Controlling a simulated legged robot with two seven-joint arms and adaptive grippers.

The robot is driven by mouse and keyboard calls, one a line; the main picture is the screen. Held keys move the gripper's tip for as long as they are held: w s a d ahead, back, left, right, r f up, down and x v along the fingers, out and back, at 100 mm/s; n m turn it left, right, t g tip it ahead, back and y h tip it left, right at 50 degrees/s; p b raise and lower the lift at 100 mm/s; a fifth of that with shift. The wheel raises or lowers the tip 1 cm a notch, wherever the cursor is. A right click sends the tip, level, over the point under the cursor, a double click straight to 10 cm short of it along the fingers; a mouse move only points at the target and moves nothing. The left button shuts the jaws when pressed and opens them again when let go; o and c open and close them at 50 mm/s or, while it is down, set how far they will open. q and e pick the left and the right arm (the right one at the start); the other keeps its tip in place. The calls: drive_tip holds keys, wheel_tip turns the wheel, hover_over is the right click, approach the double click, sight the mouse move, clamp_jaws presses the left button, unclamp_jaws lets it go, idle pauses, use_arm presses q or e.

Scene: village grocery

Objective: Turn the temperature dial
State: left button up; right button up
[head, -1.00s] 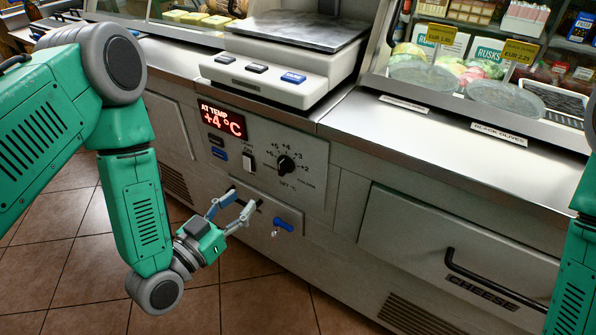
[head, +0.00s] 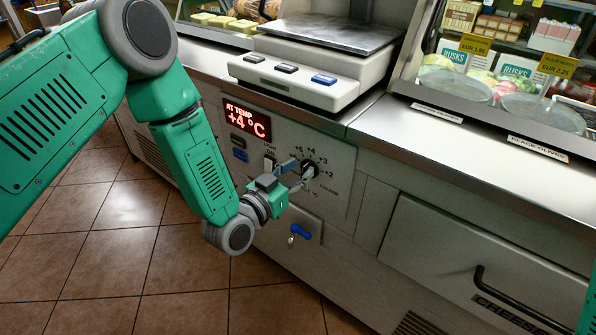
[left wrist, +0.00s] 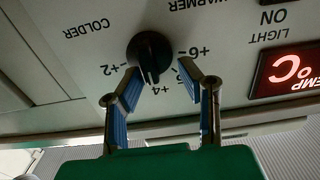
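The temperature dial (head: 310,165) is a black round knob on the grey panel of the counter. In the left wrist view, where the lettering is upside down, the dial (left wrist: 149,52) has its white mark toward +4. My left gripper (head: 295,172) is at the panel, close to the dial. In the left wrist view its two blue-padded fingers (left wrist: 160,80) are apart, with the tips just short of the knob, one on each side of its lower part. Whether they touch it cannot be told. My right gripper is out of view; only part of my right arm shows.
A red display (head: 247,121) reads +4 °C, with a light switch (head: 269,162) under it. A blue tap-like handle (head: 301,231) sticks out below the dial. A scale (head: 300,80) stands on the counter above, and a cheese drawer (head: 480,255) is to the right.

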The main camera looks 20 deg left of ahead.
use_arm(q)
drive_tip(key=shift+d, duration=0.2)
drive_tip(key=shift+d+r, duration=0.1)
drive_tip(key=shift+d, duration=0.35)
clamp_jaws()
drive_tip(key=shift+a, duration=0.3)
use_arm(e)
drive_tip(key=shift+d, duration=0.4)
use_arm(q)
drive_tip(key=shift+d+n, duration=0.1)
drive_tip(key=shift+n, duration=0.4)
drive_tip(key=shift+w+a+f+n+p, duration=0.1)
drive_tip(key=shift+a+n+p, duration=0.1)
drive_tip(key=shift+n, duration=0.9)
drive_tip(key=shift+s+a+f+n+p, duration=0.15)
drive_tip(key=shift+n+p, duration=0.1)
drive_tip(key=shift+n, duration=0.85)
drive_tip(key=shift+w+a+f+n+p, duration=0.1)
drive_tip(key=shift+w+a+n+p, duration=0.1)
drive_tip(key=shift+n, duration=0.9)
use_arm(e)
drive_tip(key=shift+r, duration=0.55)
use_arm(q)
drive_tip(key=shift+f, duration=0.1)
